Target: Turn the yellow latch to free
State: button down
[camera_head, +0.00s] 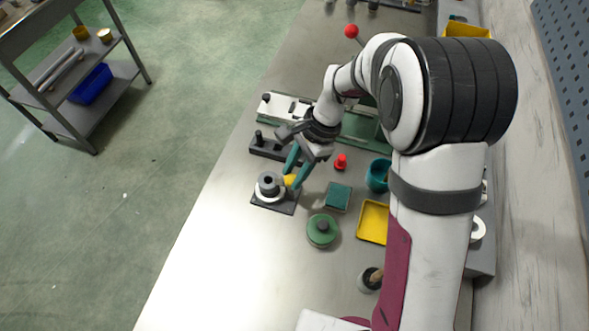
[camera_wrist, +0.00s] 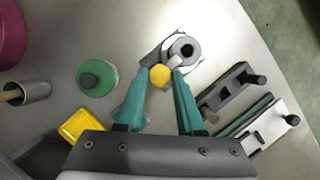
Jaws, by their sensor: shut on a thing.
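The yellow latch (camera_head: 290,181) shows as a small rounded yellow end beside a white round base with a grey hollow cylinder (camera_head: 268,181). This fixture sits on a dark square plate (camera_head: 285,207) on the metal bench. In the wrist view the yellow latch (camera_wrist: 160,75) lies between the teal fingertips of my gripper (camera_wrist: 162,72), and the grey cylinder (camera_wrist: 183,50) stands just beyond it. In the head view my gripper (camera_head: 291,179) reaches down at the plate's right side, its fingers closed about the latch. The fingers partly hide the latch in the head view.
A green round lid (camera_head: 322,230), a teal block (camera_head: 338,196), a red knob (camera_head: 341,162) and a yellow tray (camera_head: 373,222) lie to the right. A dark block with a peg (camera_head: 275,149) stands just behind the plate. The bench front-left is bare.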

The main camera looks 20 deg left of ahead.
jog(key=n, duration=0.2)
jog(key=n+g+h, duration=0.1)
jog(key=n, duration=0.1)
jog(key=shift+w+a+n+h, duration=0.1)
jog(key=shift+a+n+h, duration=0.05)
jog(key=shift+n+h, duration=0.2)
jog(key=n+h, duration=0.1)
jog(key=n, duration=0.3)
jog(key=shift+a+n+h, duration=0.15)
jog(key=shift+n+h, duration=0.2)
jog(key=n+h, duration=0.1)
jog(key=n, duration=0.3)
jog(key=shift+a+h, duration=0.2)
jog(key=shift+h, duration=0.2)
jog(key=shift+a+n+t+h, duration=0.1)
jog(key=shift+n+t+h, duration=0.45)
jog(key=shift+n, duration=1.75)
jog(key=c, duration=0.5)
grip_release()
jog(key=shift+c, duration=0.2)
